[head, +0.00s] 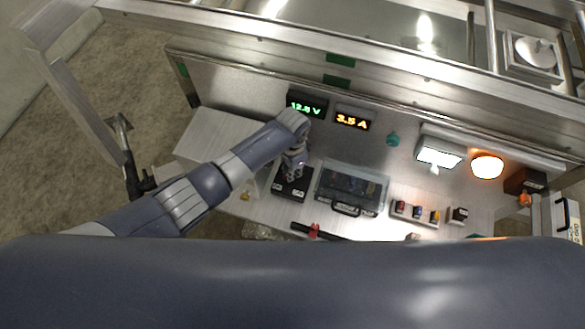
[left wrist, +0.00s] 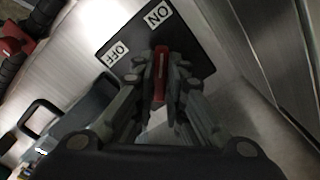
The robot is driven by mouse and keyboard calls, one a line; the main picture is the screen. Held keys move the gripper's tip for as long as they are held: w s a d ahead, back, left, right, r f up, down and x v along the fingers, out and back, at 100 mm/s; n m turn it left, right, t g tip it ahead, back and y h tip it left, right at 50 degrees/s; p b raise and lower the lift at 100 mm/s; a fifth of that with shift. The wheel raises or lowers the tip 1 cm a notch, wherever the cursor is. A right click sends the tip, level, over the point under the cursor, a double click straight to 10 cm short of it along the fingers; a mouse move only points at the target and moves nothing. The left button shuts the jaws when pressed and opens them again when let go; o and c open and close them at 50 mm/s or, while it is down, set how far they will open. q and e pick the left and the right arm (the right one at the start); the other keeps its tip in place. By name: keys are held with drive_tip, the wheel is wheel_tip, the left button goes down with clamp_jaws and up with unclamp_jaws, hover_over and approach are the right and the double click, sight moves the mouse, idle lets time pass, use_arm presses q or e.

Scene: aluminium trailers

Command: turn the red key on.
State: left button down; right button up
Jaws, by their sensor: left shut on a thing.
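The red key (left wrist: 160,72) stands on a black switch box, between the two fingers of my left gripper (left wrist: 163,85) in the left wrist view. The fingers are shut on the key. The black switch box (left wrist: 189,40) carries a white ON label (left wrist: 158,14) and a white OFF label (left wrist: 115,54). The key's far end lies nearer the ON label in the picture, but its exact turn is hard to tell. In the head view my left gripper (head: 293,172) reaches down onto the same box (head: 290,190) and hides the key. My right gripper is not in view.
A dark clear-lidded case (head: 350,187) stands just right of the box. Lit displays (head: 307,104) reading 12.5 V and 3.5 A stand behind it. A row of coloured knobs (head: 416,212), a white lamp (head: 438,157) and an orange lamp (head: 487,166) are farther right.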

use_arm(q)
drive_tip(key=shift+m, duration=0.3)
drive_tip(key=c, duration=1.6)
unclamp_jaws()
drive_tip(key=shift+c, duration=0.2)
wheel_tip(320, 180, up, 12)
